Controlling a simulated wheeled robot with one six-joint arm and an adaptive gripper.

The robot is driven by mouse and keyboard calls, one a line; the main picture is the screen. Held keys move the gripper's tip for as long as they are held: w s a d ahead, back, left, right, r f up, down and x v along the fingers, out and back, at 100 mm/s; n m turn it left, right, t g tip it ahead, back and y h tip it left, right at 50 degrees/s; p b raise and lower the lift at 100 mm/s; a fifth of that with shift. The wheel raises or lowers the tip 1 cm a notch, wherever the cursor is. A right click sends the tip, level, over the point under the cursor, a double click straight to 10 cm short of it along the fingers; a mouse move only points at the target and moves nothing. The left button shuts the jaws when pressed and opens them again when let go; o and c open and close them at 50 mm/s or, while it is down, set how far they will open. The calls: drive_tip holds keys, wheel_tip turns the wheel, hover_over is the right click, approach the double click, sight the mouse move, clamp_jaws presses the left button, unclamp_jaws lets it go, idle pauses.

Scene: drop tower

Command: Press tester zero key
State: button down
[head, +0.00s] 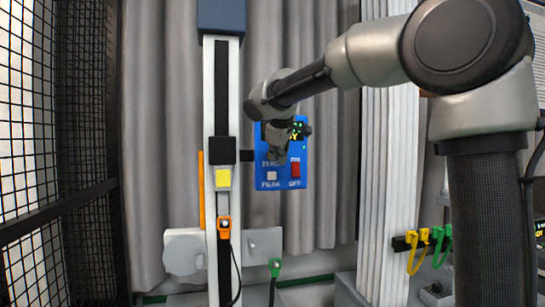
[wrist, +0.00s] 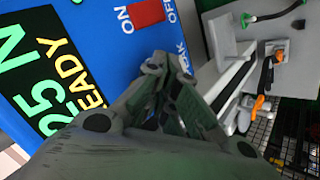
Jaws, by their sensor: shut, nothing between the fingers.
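The blue tester box (head: 261,140) is mounted beside the white column in the head view. Its face fills the upper left of the wrist view (wrist: 95,25), with a display (wrist: 35,85) reading "25 N" and "READY". A partly covered ZERO label shows in the head view, with a pale key (head: 272,175) below it and PEAK under that. No key above the ZERO label is visible; my gripper (head: 278,158) covers that area. In the wrist view my gripper (wrist: 160,62) is shut and empty, its tips close to the panel. I cannot tell whether they touch it.
A red ON/OFF switch (head: 295,169) sits right of the pale key. A black mesh fence (head: 60,150) stands at left.

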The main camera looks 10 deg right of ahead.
drive_tip(key=shift+w, duration=0.3)
drive_tip(key=shift+s, duration=0.15)
idle(0.4)
drive_tip(key=shift+s, duration=0.8)
drive_tip(key=s, duration=0.5)
